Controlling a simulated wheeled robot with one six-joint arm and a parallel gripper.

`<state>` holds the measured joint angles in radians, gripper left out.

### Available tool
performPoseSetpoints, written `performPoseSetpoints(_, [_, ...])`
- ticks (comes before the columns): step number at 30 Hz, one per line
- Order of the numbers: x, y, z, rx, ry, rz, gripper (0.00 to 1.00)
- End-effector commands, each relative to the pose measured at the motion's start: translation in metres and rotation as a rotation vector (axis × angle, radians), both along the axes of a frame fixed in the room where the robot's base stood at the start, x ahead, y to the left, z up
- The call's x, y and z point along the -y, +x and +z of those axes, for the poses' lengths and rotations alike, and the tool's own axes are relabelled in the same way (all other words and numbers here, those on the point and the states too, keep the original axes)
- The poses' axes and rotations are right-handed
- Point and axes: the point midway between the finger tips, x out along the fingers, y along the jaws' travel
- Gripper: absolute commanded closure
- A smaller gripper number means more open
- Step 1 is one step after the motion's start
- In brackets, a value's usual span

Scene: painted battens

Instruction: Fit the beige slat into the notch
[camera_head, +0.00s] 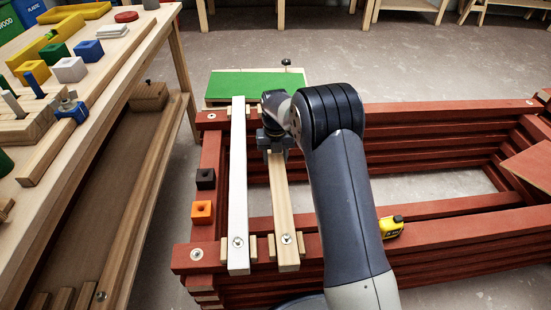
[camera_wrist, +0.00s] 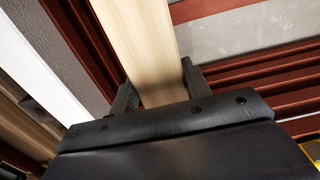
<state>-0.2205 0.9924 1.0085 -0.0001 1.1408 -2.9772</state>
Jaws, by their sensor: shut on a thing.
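The beige slat (camera_head: 282,200) spans the red timber frame (camera_head: 430,228) from the front rail towards the back one. Its near end sits between two small wooden blocks (camera_head: 301,245) on the front rail, with a screw head on its top. My gripper (camera_head: 275,150) is shut on the slat towards its far end, one finger on each side. In the wrist view the slat (camera_wrist: 140,40) runs between the fingers of my gripper (camera_wrist: 158,92). The far end and the notch there are hidden behind my gripper and arm, so I cannot tell how it is seated.
A white slat (camera_head: 238,180) lies parallel on the left. Black (camera_head: 205,179) and orange (camera_head: 202,212) blocks rest on the left rail. A green board (camera_head: 255,85) is behind, a yellow tape measure (camera_head: 391,226) right of my arm. A workbench (camera_head: 110,85) stands left.

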Motion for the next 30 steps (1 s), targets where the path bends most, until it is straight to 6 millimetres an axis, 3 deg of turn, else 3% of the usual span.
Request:
performPoseSetpoints(7, [0.000,0.001,-0.002,0.002,0.000,0.000,1.00])
performPoseSetpoints(8, [0.000,0.000,-0.002,0.000,0.000,0.000,0.52])
performPoseSetpoints(15, [0.000,0.000,-0.002,0.000,0.000,0.000,0.33])
performPoseSetpoints(24, [0.000,0.000,0.002,0.001,0.000,0.000,0.33])
performPoseSetpoints(30, [0.000,0.000,0.036,0.002,0.000,0.000,0.33])
